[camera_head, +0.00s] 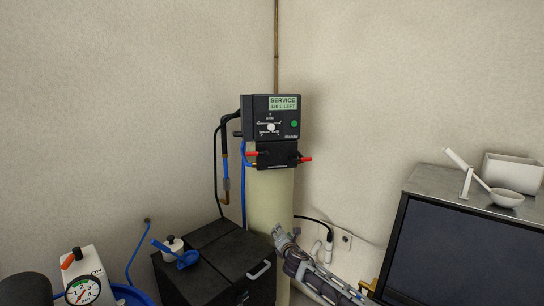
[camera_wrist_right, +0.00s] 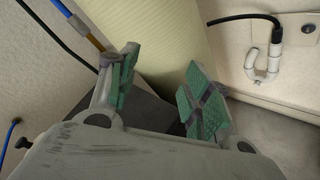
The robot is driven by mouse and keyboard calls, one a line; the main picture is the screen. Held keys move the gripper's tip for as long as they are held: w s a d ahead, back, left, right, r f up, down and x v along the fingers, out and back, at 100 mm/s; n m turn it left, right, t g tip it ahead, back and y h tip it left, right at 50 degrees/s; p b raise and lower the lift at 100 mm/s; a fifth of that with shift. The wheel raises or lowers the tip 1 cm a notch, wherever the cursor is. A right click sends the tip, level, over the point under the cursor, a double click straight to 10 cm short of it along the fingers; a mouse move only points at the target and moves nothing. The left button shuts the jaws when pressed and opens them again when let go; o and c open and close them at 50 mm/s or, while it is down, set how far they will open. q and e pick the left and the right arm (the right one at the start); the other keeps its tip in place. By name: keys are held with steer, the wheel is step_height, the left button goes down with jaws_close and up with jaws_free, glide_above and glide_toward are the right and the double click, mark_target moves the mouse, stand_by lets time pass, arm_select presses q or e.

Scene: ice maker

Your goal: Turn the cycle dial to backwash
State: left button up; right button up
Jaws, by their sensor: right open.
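The cycle dial (camera_head: 271,127) is a small white knob on the black control head (camera_head: 250,125) in the head view. Small white markings surround it, too small to read. A green display (camera_head: 283,103) above it reads SERVICE with a smaller line about litres left. The control head sits on a cream tank (camera_head: 268,200). My right gripper (camera_head: 278,233) is low in front of the tank, well below the dial, apart from it. In the right wrist view its green-padded fingers (camera_wrist_right: 160,95) are spread and empty, with the tank (camera_wrist_right: 155,35) behind. My left gripper is not in view.
A black bin (camera_head: 210,262) stands below the tank at left. A pressure gauge (camera_head: 82,291) is at the lower left. A dark-fronted machine (camera_head: 465,250) with a scoop (camera_head: 505,197) and white container (camera_head: 513,171) on top stands right. Red-tipped valves (camera_head: 304,159) flank the control head.

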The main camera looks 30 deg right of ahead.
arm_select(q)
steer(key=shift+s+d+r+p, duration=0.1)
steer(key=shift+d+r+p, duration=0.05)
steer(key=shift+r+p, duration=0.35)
arm_select(e)
steer(key=s+a+r+n+t+h, duration=0.1)
steer(key=a+r+n+t, duration=0.1)
steer(key=r, duration=1.7)
steer(key=s+a+r+n+t, duration=0.1)
steer(key=r+n+t, duration=0.3)
steer(key=r, duration=1.5)
steer(key=shift+s+a+r+n+t+h, duration=0.35)
steer(key=shift+s+n, duration=0.3)
steer(key=shift+n, duration=0.45)
